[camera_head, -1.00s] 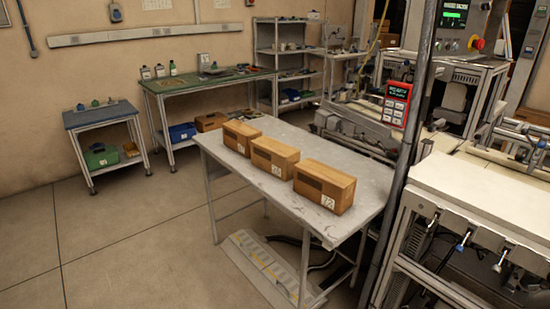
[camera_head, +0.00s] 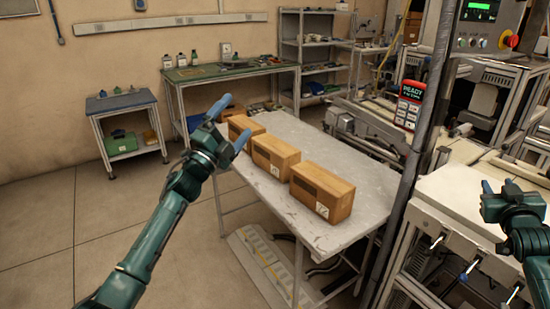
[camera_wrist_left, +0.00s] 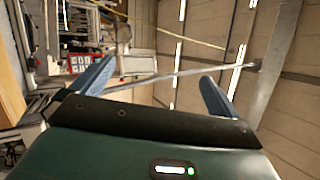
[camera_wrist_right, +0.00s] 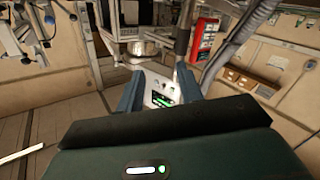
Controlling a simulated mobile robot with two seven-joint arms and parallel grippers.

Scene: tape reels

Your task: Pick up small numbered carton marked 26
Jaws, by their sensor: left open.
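Three brown cartons stand in a row on the grey metal table (camera_head: 355,208) in the head view. The near carton (camera_head: 318,186) has a white label that looked like 12 in the earlier frame. The middle carton (camera_head: 276,153) has a label too small to read. The far carton (camera_head: 246,125) is partly covered by my left gripper, and I cannot read a number on it. My left gripper (camera_head: 230,122) is open and empty, raised in front of the far carton in the picture. My right gripper (camera_head: 498,188) is open and empty, at the right edge.
A dark pole (camera_head: 425,130) with a red device (camera_head: 411,92) rises at the table's right side. A white-topped machine bench (camera_head: 440,195) stands on the right, near my right gripper. A green-topped workbench (camera_head: 215,72) is behind. The floor at left is clear.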

